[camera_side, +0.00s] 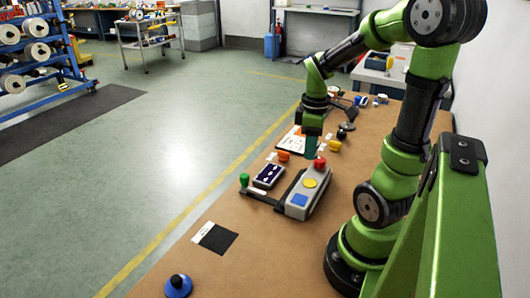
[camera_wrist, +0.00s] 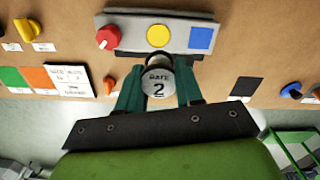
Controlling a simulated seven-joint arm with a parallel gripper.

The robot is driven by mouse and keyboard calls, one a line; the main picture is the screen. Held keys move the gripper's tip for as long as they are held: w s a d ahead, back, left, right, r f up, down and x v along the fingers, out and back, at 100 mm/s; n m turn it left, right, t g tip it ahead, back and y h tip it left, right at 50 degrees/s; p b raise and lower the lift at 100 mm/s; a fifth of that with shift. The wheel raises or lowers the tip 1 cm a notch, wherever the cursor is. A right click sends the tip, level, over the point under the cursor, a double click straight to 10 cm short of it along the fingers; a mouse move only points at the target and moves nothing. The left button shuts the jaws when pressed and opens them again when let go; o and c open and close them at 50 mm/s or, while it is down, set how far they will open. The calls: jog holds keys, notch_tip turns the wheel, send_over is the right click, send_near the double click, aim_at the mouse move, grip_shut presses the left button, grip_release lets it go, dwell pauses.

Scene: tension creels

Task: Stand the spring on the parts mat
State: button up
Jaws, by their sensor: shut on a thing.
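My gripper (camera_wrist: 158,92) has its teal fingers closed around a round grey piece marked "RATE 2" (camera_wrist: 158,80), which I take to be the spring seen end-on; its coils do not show. In the side view my gripper (camera_side: 311,148) is above the table, just behind the grey box, and I cannot make out the held piece there. The parts mat appears to be the black square (camera_side: 221,240) with a white label at the table's near left; a dark square also shows at the right of the wrist view (camera_wrist: 246,86). Its visible surface is bare.
The grey box (camera_side: 301,206) with a red knob, yellow disc and blue square stands between my gripper and the mat. Beside it are a green-knobbed lever (camera_side: 244,178) and a dark purple panel (camera_side: 268,176). A blue knobbed piece (camera_side: 178,288) sits near the front. Orange (camera_side: 284,156) and yellow (camera_side: 334,145) pieces lie near my gripper.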

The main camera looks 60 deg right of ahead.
aim_at(218, 240)
jog(key=w+a+f+n, duration=0.1)
jog(key=w+a+n, duration=0.2)
jog(key=a, duration=0.1)
jog(key=w+a+f+n, duration=0.1)
jog(key=w+a+n, duration=0.1)
jog(key=a, duration=0.3)
jog(key=w+a+f+n, duration=0.1)
jog(key=w+a+n, duration=0.2)
jog(key=w+a, duration=0.1)
jog(key=shift+a+f+n, duration=0.15)
jog(key=shift+n, duration=0.15)
jog(key=w+a+f+n, duration=0.2)
jog(key=a+n, duration=0.5)
jog(key=a, duration=0.4)
jog(key=shift+w+a+f+n, duration=0.2)
jog(key=shift+w+a+n, duration=0.2)
jog(key=shift+w, duration=0.2)
jog(key=shift+n, duration=0.7)
jog(key=shift+w+a+f, duration=0.1)
jog(key=shift+w+f, duration=0.1)
jog(key=shift+f, duration=1.8)
jog(key=shift+w+a+f, duration=0.1)
jog(key=shift+w+f, duration=0.1)
jog(key=shift+f, duration=1.75)
jog(key=shift+f, duration=0.15)
jog(key=o, duration=1)
